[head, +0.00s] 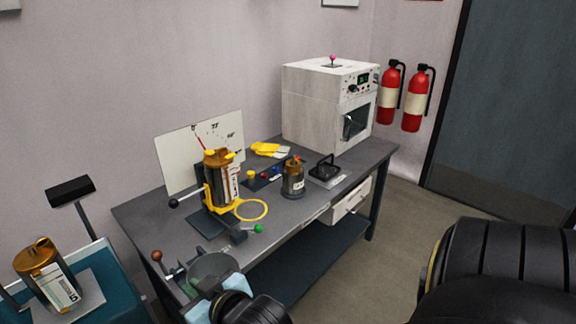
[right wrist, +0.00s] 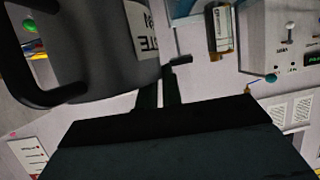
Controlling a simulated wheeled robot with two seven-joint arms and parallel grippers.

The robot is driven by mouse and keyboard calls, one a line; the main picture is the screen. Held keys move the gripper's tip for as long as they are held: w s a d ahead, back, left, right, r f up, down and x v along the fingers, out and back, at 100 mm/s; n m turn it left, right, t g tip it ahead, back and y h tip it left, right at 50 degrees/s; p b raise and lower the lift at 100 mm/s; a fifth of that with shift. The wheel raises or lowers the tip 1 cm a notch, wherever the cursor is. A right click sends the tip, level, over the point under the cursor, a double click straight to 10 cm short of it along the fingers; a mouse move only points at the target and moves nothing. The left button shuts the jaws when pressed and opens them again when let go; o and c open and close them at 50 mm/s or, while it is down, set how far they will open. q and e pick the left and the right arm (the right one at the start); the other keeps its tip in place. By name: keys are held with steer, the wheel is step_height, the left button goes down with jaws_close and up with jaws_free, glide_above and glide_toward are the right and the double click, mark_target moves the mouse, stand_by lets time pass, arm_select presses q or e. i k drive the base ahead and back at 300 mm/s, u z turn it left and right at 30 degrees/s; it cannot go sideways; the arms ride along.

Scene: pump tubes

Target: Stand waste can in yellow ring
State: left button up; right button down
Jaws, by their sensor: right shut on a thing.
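The yellow ring (head: 251,210) lies flat at the front of the yellow pump stand on the grey table, and I see no can in it. The waste can (head: 212,268), dark grey and round-topped, is at the table's near left end. In the right wrist view the waste can (right wrist: 100,45) is large, with a black loop handle and a partly seen white label ending in "TE". My right gripper (head: 228,290) is shut on the can, its fingers (right wrist: 160,90) close together beside it; the exact grip point is unclear. My left gripper is not in view.
A brown cylinder (head: 221,178) stands in the pump stand, behind the ring. A smaller brown-topped can (head: 292,180) is right of the ring. Levers with green (head: 258,229) and brown (head: 157,256) knobs stick out nearby. A white oven (head: 322,105) fills the far end.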

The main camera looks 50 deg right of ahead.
mark_target(251, 210)
steer(key=u, duration=2.95)
steer(key=k, duration=2.3)
steer(key=z, duration=2.65)
steer(key=i, duration=1)
